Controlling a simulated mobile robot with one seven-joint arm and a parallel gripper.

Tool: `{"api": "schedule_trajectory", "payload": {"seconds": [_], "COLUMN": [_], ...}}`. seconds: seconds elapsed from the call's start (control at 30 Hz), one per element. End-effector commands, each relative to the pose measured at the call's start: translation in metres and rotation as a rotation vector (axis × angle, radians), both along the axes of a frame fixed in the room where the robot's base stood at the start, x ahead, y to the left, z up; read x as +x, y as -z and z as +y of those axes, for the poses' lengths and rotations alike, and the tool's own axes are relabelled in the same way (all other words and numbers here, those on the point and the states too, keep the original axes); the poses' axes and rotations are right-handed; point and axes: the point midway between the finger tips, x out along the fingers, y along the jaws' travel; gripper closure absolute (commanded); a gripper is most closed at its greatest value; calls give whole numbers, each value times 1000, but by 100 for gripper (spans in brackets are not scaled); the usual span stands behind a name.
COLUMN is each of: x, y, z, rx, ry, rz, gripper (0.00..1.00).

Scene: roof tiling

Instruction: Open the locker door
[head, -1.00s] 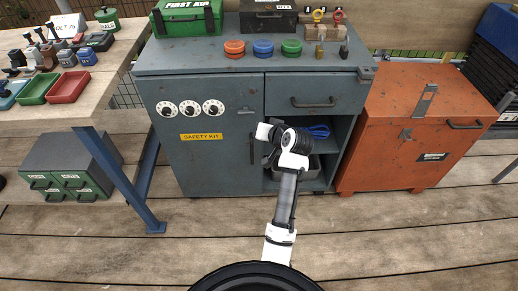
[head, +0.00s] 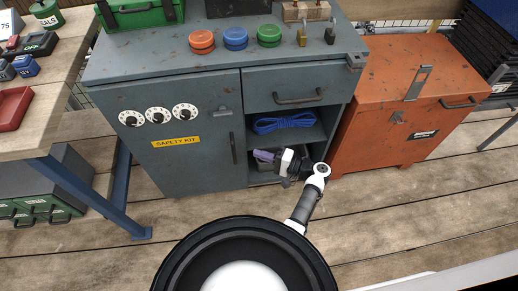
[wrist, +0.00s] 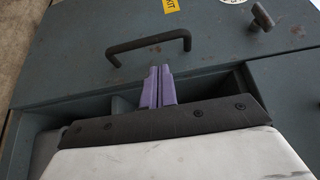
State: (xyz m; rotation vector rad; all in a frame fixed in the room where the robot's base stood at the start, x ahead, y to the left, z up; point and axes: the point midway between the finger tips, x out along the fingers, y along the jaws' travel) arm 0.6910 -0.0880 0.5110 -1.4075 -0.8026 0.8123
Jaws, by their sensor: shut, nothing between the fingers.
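The grey locker's door (head: 180,135) looks shut. It carries several white dials, a yellow SAFETY KIT label and a black vertical handle (head: 233,148). The handle also shows in the wrist view (wrist: 150,42) as a bar crossing the picture. My gripper (head: 258,155) is right of the handle, in front of the open lower shelf. In the wrist view, its purple fingers (wrist: 158,88) are together and empty, with tips just short of the handle bar, apart from it as far as I can tell. A small latch (head: 223,110) sits above the handle and shows in the wrist view (wrist: 262,16).
A drawer (head: 297,90) is above the open shelves, which hold a blue rope coil (head: 284,123). An orange chest (head: 400,105) stands at right. A workbench with a blue leg (head: 95,195) stands at left. The wooden floor before the door is clear.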

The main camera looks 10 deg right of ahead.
Motion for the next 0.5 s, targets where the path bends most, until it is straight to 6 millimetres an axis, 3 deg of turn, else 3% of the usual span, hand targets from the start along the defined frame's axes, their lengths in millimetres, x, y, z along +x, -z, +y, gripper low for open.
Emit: {"api": "schedule_trajectory", "payload": {"seconds": [0.2, 0.5], "x": [21, 38], "y": [-2, -1], "z": [37, 63], "rx": [0, -1], "ry": [-4, -1], "rz": [-1, 0], "gripper": [100, 100]}}
